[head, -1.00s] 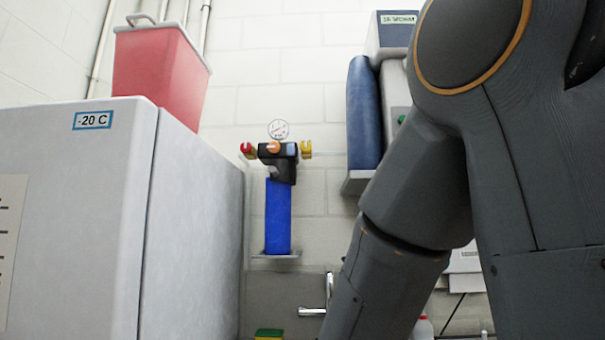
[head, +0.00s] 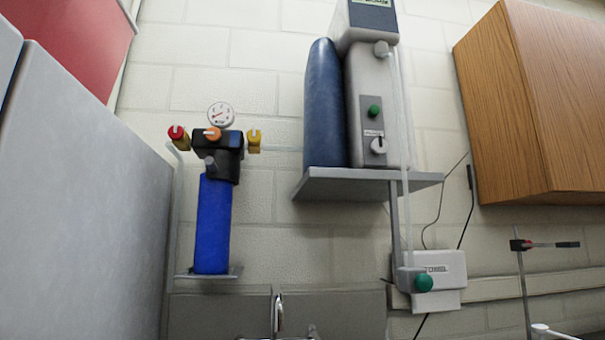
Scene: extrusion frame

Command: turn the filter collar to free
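The filter unit hangs on the far wall in the head view, left of centre. It has a long blue housing (head: 213,225) below a black head (head: 220,142). A dark, collar-like section (head: 222,168) sits where the head meets the housing, with a small grey stub on its front left. I cannot tell whether this collar is locked or free. A red valve handle (head: 178,134) is on the left, a yellow one (head: 254,138) on the right, and an orange knob (head: 212,133) between them. A round gauge (head: 221,114) stands on top. My gripper and arm are not in view.
A large white cabinet (head: 90,190) stands close on the left. A small ledge (head: 232,271) sits under the housing. Right of the filter, a shelf (head: 350,181) carries a grey device (head: 378,105) and blue cylinder (head: 326,110). A faucet (head: 279,312) is below; a wooden cupboard (head: 530,105) hangs right.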

